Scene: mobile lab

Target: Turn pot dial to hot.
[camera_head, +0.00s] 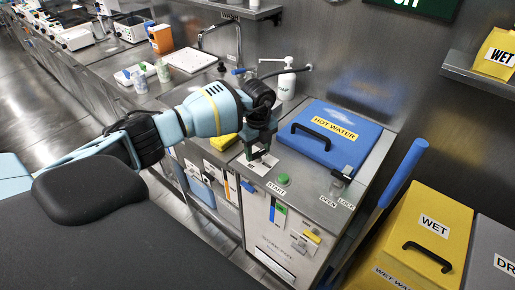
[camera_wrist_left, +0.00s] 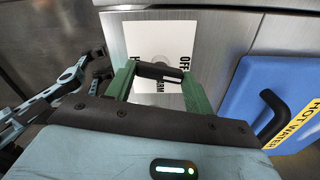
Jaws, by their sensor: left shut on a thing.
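The pot dial (camera_wrist_left: 160,72) shows in the left wrist view as a dark bar over a white label plate (camera_wrist_left: 150,38). The plate reads OFF at the right, part of WARM near the dial, and a word starting with H at the left, mostly hidden. My left gripper (camera_wrist_left: 160,80) has its green fingers on either side of the dial and is shut on it. Which mark the dial points to I cannot tell. In the head view my left gripper (camera_head: 260,157) reaches down to the steel counter, left of the blue HOT WATER lid (camera_head: 338,130). My right gripper is not in view.
A green START button (camera_head: 283,180) and an OPEN/LOCK latch (camera_head: 338,186) sit on the counter nearby. A soap bottle (camera_head: 287,82) and a tap (camera_head: 220,28) stand behind. A yellow WET bin (camera_head: 425,225) and a blue pole (camera_head: 403,172) are at the right.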

